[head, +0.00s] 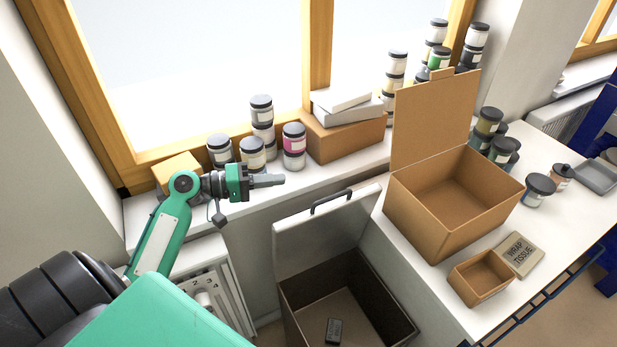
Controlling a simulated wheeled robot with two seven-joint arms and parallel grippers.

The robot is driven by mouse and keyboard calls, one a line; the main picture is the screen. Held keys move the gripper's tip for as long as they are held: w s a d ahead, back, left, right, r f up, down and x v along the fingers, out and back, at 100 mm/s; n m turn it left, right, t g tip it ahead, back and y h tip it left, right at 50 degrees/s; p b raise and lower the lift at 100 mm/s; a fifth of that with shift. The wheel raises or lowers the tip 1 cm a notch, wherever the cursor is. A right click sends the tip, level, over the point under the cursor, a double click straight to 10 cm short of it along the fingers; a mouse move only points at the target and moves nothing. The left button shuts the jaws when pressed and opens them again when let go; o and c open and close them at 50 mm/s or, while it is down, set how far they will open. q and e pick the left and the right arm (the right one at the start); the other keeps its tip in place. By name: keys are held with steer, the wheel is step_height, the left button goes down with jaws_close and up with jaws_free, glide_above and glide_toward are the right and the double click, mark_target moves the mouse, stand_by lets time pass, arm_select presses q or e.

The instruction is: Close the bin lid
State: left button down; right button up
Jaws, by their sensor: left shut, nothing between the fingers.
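The bin (401,337) stands low at the bottom centre, with a dark inside and a small dark block (333,330) on its floor. Its pale lid (310,232) is open and stands up at the bin's back side, with a black handle (331,200) near the lid's top edge. My left gripper (282,180) is shut and empty. It points right and shows up and left of the handle, apart from the lid in the picture. My right gripper is not in view.
A white worktop (440,292) right of the bin holds an open cardboard box (433,221), a small open box (476,283), a wrap tissue pack (521,254) and jars (538,190). Several jars (294,146) and boxes (345,138) line the windowsill. A radiator (215,298) is left of the bin.

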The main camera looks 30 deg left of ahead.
arm_select(q)
steer(key=w+d+p, duration=0.1)
steer(key=d, duration=0.2)
steer(key=w+d+f+p, duration=0.1)
steer(key=w+d+p, duration=0.1)
steer(key=d, duration=0.1)
steer(key=w+d+p, duration=0.1)
steer(key=d, duration=0.2)
steer(key=shift+w+d+f, duration=0.25)
steer(key=shift+d+f, duration=0.15)
steer(key=shift+f, duration=0.15)
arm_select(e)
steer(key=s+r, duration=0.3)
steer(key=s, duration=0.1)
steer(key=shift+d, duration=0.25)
